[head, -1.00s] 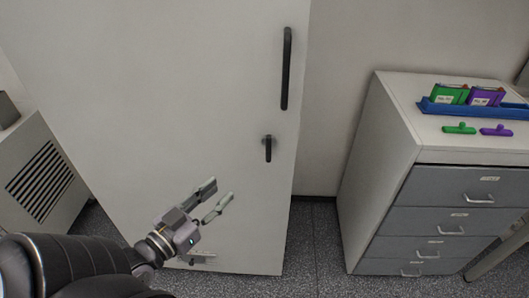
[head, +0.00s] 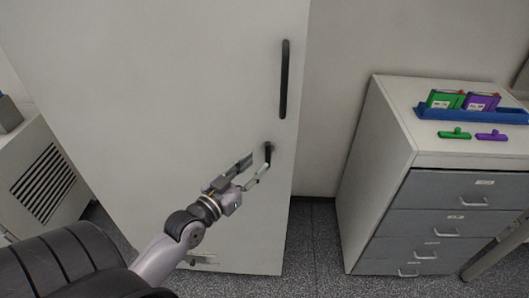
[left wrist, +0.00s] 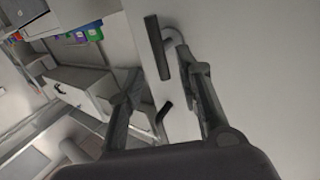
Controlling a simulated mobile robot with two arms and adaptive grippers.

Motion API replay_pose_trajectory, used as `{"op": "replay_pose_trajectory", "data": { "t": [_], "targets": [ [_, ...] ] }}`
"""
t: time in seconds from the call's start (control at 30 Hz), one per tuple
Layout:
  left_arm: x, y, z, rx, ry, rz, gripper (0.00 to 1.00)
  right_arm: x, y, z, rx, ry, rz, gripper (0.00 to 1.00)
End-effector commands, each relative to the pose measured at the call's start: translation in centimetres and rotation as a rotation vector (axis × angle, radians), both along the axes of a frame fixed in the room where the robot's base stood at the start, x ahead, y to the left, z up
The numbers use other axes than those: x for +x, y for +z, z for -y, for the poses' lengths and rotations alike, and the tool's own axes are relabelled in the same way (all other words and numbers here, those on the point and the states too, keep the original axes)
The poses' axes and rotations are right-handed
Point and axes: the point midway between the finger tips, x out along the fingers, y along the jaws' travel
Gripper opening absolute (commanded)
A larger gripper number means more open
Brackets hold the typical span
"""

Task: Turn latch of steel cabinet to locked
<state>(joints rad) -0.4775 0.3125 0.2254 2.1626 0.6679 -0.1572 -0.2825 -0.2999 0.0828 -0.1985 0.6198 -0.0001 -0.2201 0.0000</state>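The tall pale steel cabinet (head: 150,110) fills the left and middle of the head view, its door closed. Its latch (head: 268,152) is a short black lever below the long handle, pointing roughly straight down. My left gripper (head: 259,163) is open at the latch, with one fingertip left of the lever and the other near its lower end. In the left wrist view a black lever on a grey stem, seemingly the latch (left wrist: 157,47), shows between and beyond the spread fingers of my left gripper (left wrist: 168,75). Contact cannot be told. My right gripper is not in view.
The long black door handle (head: 285,78) is above the latch. A grey drawer unit (head: 385,160) stands to the right, with a blue tray (head: 475,113) and green and purple pieces on top. A vented box (head: 35,180) stands at the left. Floor shows between cabinet and drawers.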

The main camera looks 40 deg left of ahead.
Motion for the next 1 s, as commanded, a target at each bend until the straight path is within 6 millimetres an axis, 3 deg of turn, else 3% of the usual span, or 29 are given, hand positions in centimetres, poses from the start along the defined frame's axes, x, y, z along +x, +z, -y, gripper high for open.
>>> {"op": "replay_pose_trajectory", "data": {
  "t": [0.2,0.4,0.73,1.0],
  "targets": [
    [3.4,0.2,0.1,-0.002,0.001,0.002,0.33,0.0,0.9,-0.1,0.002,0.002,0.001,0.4],
    [4.9,0.0,0.2,-0.001,0.0,0.0,0.33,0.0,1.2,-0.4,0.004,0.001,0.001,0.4],
    [5.1,-0.1,0.2,-0.001,0.0,-0.001,0.33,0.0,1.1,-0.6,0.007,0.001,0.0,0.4],
    [5.1,0.0,0.2,-0.001,0.0,-0.001,0.15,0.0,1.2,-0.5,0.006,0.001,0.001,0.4]
  ]
}}
